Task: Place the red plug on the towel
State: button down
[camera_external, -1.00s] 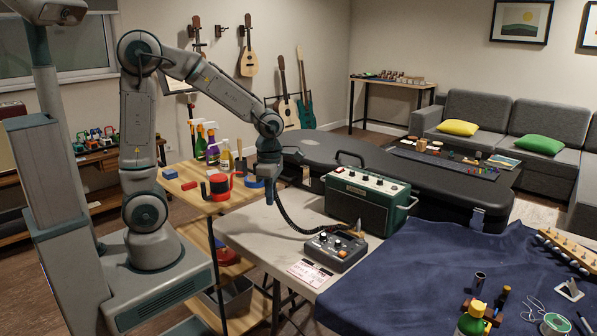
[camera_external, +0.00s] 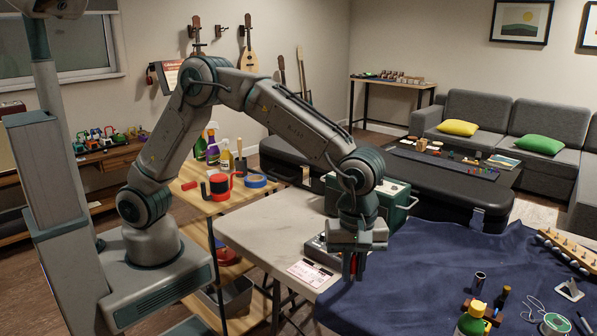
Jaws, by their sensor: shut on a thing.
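My gripper (camera_external: 354,272) points down over the near left edge of the dark blue towel (camera_external: 435,275), which covers the right part of the table. It is shut on the red plug (camera_external: 353,263), of which only a small red part shows between the fingers. I cannot tell whether the plug touches the cloth or hangs just above it.
The effect box (camera_external: 316,243) is partly hidden behind my gripper. The green amplifier (camera_external: 397,203) stands behind my wrist. The towel's middle is clear.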

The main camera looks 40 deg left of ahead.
jog(key=shift+w+d+f, duration=0.15)
jog(key=shift+w+f, duration=0.1)
jog(key=shift+f, duration=0.05)
send_over(374, 293)
notch_tip(374, 293, down, 6)
jog(key=shift+s+f+p, duration=0.1)
jog(key=shift+f+p, duration=0.05)
jog(key=shift+p, duration=0.3)
jog(key=shift+f, duration=2.05)
jog(key=shift+f, duration=0.25)
jog(key=c, duration=1.4)
grip_release()
jog(key=shift+r, duration=0.1)
jog(key=shift+r, duration=0.1)
